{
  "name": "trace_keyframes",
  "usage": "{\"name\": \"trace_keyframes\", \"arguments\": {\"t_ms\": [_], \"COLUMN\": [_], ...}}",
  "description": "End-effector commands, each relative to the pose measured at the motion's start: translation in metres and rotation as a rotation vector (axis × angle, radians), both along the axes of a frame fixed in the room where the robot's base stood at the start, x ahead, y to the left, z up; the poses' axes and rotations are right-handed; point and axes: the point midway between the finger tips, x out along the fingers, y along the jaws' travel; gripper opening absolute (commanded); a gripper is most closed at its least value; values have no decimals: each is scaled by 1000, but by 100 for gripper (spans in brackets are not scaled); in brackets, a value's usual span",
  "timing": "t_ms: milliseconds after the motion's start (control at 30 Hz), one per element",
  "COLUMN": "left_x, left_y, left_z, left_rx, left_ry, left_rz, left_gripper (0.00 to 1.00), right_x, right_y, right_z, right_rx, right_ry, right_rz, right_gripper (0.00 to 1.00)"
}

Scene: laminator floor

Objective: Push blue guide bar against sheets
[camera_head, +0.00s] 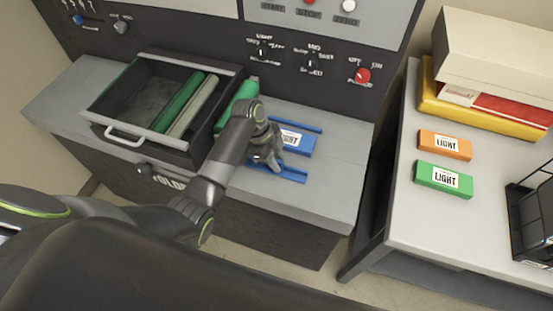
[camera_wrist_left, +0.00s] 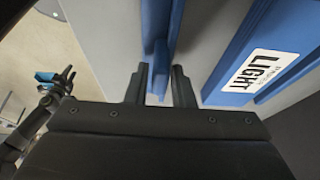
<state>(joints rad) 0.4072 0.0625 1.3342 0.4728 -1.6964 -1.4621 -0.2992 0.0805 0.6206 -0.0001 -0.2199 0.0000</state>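The blue guide bar (camera_head: 285,174) lies on the grey bench top, on the near side of the blue LIGHT sheets (camera_head: 299,142). A gap of grey surface separates bar and sheets; it shows in the left wrist view between the bar (camera_wrist_left: 176,30) and the sheets (camera_wrist_left: 240,75). A dark arm part, seemingly my right gripper (camera_wrist_left: 62,78), shows small there.
A second blue bar (camera_head: 298,123) lies behind the sheets. An open drawer (camera_head: 128,132) with green and pale rolls stands left of my arm. The right table (camera_head: 405,215) holds orange (camera_head: 445,145) and green (camera_head: 443,178) LIGHT packs and a black wire rack (camera_head: 530,215).

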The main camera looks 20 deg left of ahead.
Motion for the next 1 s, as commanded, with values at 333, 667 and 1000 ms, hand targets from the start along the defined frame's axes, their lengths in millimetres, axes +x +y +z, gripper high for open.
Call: {"name": "trace_keyframes", "arguments": {"t_ms": [333, 667, 1000], "left_x": [0, 33, 46], "left_y": [0, -1, -2], "left_z": [0, -3, 1], "left_rx": [0, -1, -1], "left_ry": [1, -2, 1], "left_rz": [0, -2, 0], "left_gripper": [0, 0, 0], "right_x": [-1, -2, -2], "right_y": [0, 0, 0], "right_z": [0, -23, -28], "right_rx": [0, 0, 0], "right_ry": [1, 3, 3], "right_rz": [0, 0, 0], "right_gripper": [36, 36, 36]}}
